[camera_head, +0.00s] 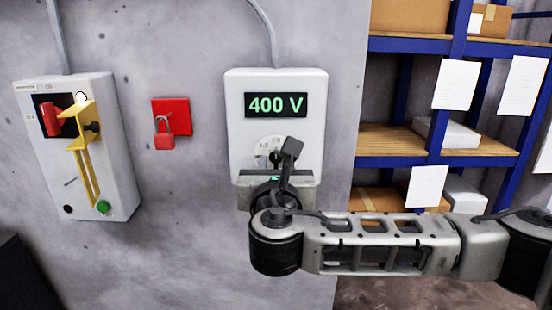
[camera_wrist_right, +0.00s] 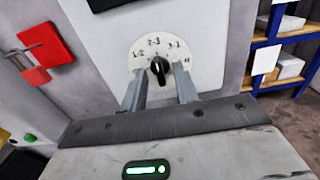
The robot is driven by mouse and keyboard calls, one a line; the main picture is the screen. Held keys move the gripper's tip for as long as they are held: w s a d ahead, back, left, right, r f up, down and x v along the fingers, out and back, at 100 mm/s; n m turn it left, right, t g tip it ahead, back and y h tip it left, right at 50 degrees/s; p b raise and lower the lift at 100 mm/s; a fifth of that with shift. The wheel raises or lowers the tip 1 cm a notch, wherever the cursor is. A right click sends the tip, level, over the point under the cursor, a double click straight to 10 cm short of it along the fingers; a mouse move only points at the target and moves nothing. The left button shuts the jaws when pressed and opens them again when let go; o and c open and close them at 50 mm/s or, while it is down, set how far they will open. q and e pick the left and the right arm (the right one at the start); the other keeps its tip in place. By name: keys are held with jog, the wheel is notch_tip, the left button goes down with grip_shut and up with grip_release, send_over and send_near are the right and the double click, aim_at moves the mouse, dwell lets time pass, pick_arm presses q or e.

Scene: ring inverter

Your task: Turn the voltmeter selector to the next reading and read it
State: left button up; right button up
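The voltmeter (camera_head: 303,140) is a white wall box with a dark display (camera_head: 276,105) reading 400 V in green. Its selector (camera_wrist_right: 158,71) is a black knob on a pale round dial (camera_wrist_right: 141,55) marked 1-2, 2-3, 3-1 and N in the right wrist view. The knob's white mark appears to point up, near 2-3. My right gripper (camera_wrist_right: 160,86) is open in front of the dial, one finger on each side of the knob, with gaps showing. In the head view my right wrist hides the lower voltmeter. My left gripper is out of view.
To the left, a grey box (camera_head: 118,160) carries a red handle, a yellow bracket and a green button. A red padlock (camera_head: 164,140) hangs on a red plate between the boxes. Blue-framed shelves (camera_head: 440,160) with cartons stand at the right.

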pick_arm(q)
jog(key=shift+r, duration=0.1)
pick_arm(e)
jog(key=shift+w, duration=0.45)
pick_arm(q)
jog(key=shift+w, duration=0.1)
pick_arm(e)
grip_shut()
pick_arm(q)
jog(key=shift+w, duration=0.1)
pick_arm(e)
jog(key=shift+f+m, duration=0.1)
jog(key=shift+m, duration=0.2)
jog(key=shift+m+b, duration=0.5)
jog(key=shift+m, duration=0.1)
jog(key=shift+m+b, duration=0.6)
jog(key=shift+m, duration=0.5)
jog(key=shift+m+b, duration=0.3)
jog(key=shift+m, duration=0.6)
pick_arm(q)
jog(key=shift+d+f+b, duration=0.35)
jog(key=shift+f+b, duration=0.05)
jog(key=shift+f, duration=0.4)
pick_arm(e)
jog(key=shift+m, duration=1.5)
